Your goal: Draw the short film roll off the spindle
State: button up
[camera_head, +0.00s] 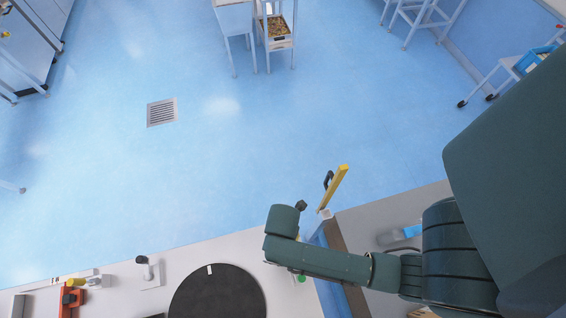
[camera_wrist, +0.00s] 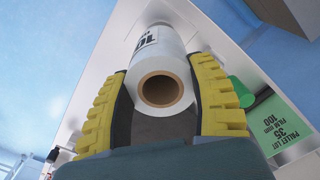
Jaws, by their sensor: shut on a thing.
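In the wrist view, a white film roll (camera_wrist: 160,58) with dark lettering shows end-on. Its brown cardboard core (camera_wrist: 160,89) faces the camera, and the core's middle looks shadowed. My gripper (camera_wrist: 160,72) has its yellow-and-black fingers on both sides of the roll, shut on it. I cannot make out the spindle in either view, so I cannot tell whether the roll is on it. In the head view my arm covers the gripper and the roll.
A green card (camera_wrist: 281,128) with print and a green cylinder (camera_wrist: 241,91) lie to the right in the wrist view. In the head view, a black round disc (camera_head: 217,296) is on the pale worktop, and a yellow bar (camera_head: 335,187) rises beyond my arm. Blue floor (camera_head: 240,150) beyond is open.

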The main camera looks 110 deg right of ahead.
jog(key=shift+r, duration=2.55)
